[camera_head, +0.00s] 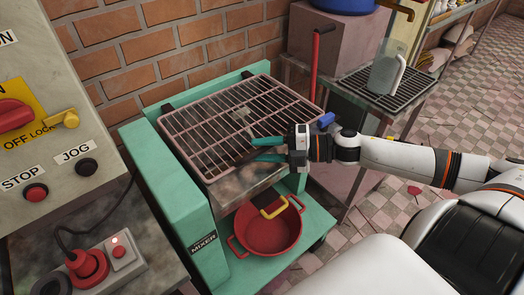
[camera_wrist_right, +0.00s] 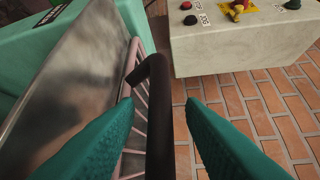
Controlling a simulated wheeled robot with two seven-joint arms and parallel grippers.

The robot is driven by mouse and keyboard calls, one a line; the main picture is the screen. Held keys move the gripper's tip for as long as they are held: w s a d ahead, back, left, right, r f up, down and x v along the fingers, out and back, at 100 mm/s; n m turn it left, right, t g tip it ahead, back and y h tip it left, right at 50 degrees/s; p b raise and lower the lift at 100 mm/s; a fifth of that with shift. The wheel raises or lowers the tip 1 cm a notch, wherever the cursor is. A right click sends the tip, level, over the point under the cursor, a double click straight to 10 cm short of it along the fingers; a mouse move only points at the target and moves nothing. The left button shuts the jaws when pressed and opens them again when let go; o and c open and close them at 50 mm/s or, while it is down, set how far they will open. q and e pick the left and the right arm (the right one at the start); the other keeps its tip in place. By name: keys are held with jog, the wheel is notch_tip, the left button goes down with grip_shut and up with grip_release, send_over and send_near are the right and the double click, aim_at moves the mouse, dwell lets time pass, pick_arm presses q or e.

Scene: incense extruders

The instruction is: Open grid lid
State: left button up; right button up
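The grid lid (camera_head: 215,107) is a pale pinkish metal grate lying over the top of the teal mixer (camera_head: 172,178). My right gripper (camera_head: 252,149) is at the front edge of the lid, reaching in from the right. In the right wrist view, a dark brown bar-like handle (camera_wrist_right: 158,110) at the lid's edge runs between the two teal fingers of my right gripper (camera_wrist_right: 160,103). The fingers are apart, with gaps visible on both sides of the handle. My left gripper is out of the head view.
A side table (camera_head: 385,88) with a clear jug (camera_head: 386,68) stands at the right. A brick wall (camera_head: 150,45) is behind.

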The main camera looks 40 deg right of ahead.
jog(key=shift+w+a, duration=0.25)
grip_shut()
